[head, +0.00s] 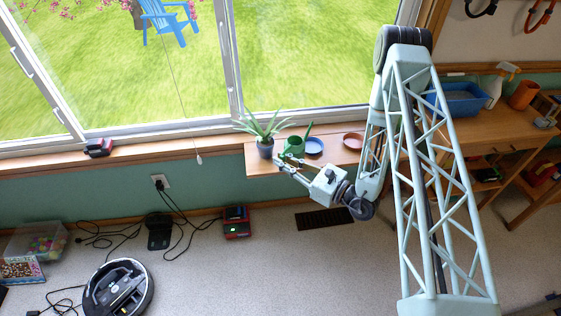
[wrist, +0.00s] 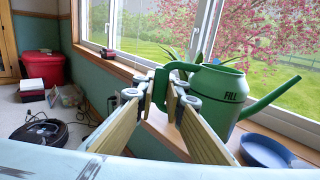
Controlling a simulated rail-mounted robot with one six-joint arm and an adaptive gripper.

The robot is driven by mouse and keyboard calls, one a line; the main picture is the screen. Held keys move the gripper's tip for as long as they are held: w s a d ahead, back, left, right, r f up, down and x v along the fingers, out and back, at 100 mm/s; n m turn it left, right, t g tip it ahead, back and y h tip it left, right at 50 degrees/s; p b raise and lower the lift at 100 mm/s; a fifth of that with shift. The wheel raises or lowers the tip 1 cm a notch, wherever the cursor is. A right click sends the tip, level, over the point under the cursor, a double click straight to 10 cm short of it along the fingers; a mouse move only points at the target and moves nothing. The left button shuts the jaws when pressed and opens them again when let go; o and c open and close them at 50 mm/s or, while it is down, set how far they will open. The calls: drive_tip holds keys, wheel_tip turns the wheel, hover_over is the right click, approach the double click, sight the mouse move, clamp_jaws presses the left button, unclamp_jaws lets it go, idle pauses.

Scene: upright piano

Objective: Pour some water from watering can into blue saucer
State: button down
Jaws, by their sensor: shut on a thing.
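A green watering can (head: 294,146) stands upright on or just above a wooden shelf by the window; I cannot tell whether it touches. In the wrist view the can (wrist: 218,88) bears the word "FILL" and its spout points right, over the blue saucer's side. My gripper (head: 284,160) is shut on the can's handle; in the wrist view its fingertips (wrist: 169,88) close on both sides of the handle. The blue saucer (head: 314,147) lies on the shelf to the right of the can. It also shows in the wrist view (wrist: 265,151). Its contents are unclear.
A potted spiky plant (head: 265,148) stands just left of the can. A terracotta saucer (head: 352,140) lies right of the blue one, near my arm. The window glass is close behind the shelf. A workbench with a blue bin (head: 460,104) is at right.

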sight(284, 152)
drive_tip(key=shift+w+d+f+b, duration=0.45)
drive_tip(key=shift+w+f, duration=0.1)
drive_tip(key=shift+f, duration=0.15)
drive_tip(key=shift+s+a+r+m+p, duration=0.1)
drive_tip(key=shift+r+m+p, duration=0.4)
drive_tip(key=shift+r, duration=0.65)
drive_tip(key=shift+s+a+r+m+p, duration=0.1)
drive_tip(key=shift+r+m+p, duration=0.2)
drive_tip(key=shift+r+m, duration=0.55)
drive_tip(key=shift+m, duration=0.95)
drive_tip(key=shift+w+d+r+p, duration=0.1)
drive_tip(key=shift+d+r+p, duration=0.05)
drive_tip(key=shift+r+p, duration=2)
drive_tip(key=shift+w+d+r+m+p, duration=0.2)
drive_tip(key=shift+r+m+p, duration=0.35)
drive_tip(key=shift+r, duration=0.45)
drive_tip(key=shift+w+d+r+m+p, duration=0.15)
drive_tip(key=shift+r+m+p, duration=0.35)
drive_tip(key=shift+r, duration=0.5)
drive_tip(key=shift+w+r, duration=0.1)
drive_tip(key=shift+w+d+r+m+p, duration=0.1)
drive_tip(key=shift+r+m+p, duration=0.15)
drive_tip(key=shift+r+p, duration=0.25)
drive_tip(key=shift+r, duration=0.1)
drive_tip(key=shift+w+d+r+m+p, duration=0.15)
drive_tip(key=shift+r+m+p, duration=0.1)
drive_tip(key=shift+r+p, duration=0.1)
drive_tip(key=shift+w+d+r+m+p, duration=0.1)
drive_tip(key=shift+r+m+p, duration=0.15)
drive_tip(key=shift+r+p, duration=0.1)
